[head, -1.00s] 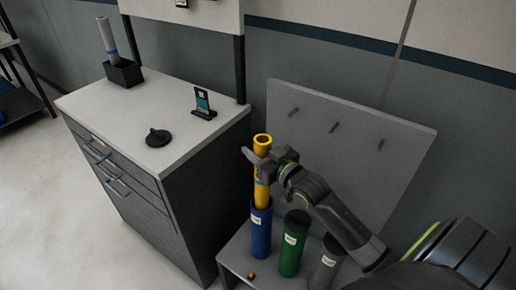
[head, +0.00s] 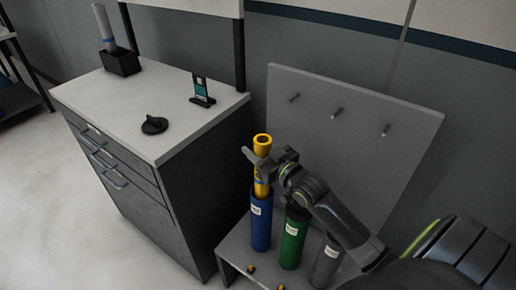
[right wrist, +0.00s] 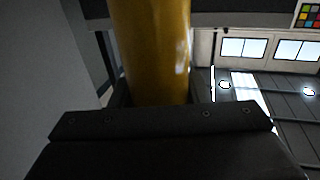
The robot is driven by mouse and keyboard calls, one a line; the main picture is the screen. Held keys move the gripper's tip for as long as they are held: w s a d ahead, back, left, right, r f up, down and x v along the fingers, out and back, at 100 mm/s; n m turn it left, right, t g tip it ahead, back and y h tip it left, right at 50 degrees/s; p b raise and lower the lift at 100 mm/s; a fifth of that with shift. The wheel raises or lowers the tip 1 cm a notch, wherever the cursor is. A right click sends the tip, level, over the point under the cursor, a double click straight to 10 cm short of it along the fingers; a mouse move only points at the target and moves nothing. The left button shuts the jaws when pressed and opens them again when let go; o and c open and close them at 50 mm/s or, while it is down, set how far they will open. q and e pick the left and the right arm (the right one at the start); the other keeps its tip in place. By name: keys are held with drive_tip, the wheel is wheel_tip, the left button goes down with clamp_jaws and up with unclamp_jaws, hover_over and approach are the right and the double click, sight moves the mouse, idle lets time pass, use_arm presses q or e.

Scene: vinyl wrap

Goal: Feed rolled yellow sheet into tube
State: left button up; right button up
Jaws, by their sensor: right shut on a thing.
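The rolled yellow sheet (head: 263,143) stands upright with its lower end inside the blue tube (head: 261,222). Its upper part sticks out above the tube's rim. My right gripper (head: 262,160) is shut on the yellow roll a little below its top end. In the right wrist view the yellow roll (right wrist: 155,50) rises from between the dark jaws. The roll's lower end is hidden in the blue tube. My left gripper is not in view.
A green tube (head: 293,240) and a grey tube (head: 326,262) stand beside the blue one on a low grey stand (head: 232,250). A pegged back panel (head: 350,130) rises behind. A cabinet (head: 140,95) at left holds a black box with a white roll, a small stand and a black disc.

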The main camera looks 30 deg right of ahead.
drive_tip(key=shift+f+b, duration=0.35)
drive_tip(key=shift+f, duration=0.2)
drive_tip(key=o, duration=1.4)
drive_tip(key=shift+c, duration=0.2)
drive_tip(key=s+d+p, duration=0.2)
drive_tip(key=s+p, duration=0.5)
drive_tip(key=s, duration=1)
drive_tip(key=shift+s+p, duration=0.15)
drive_tip(key=shift+p, duration=0.15)
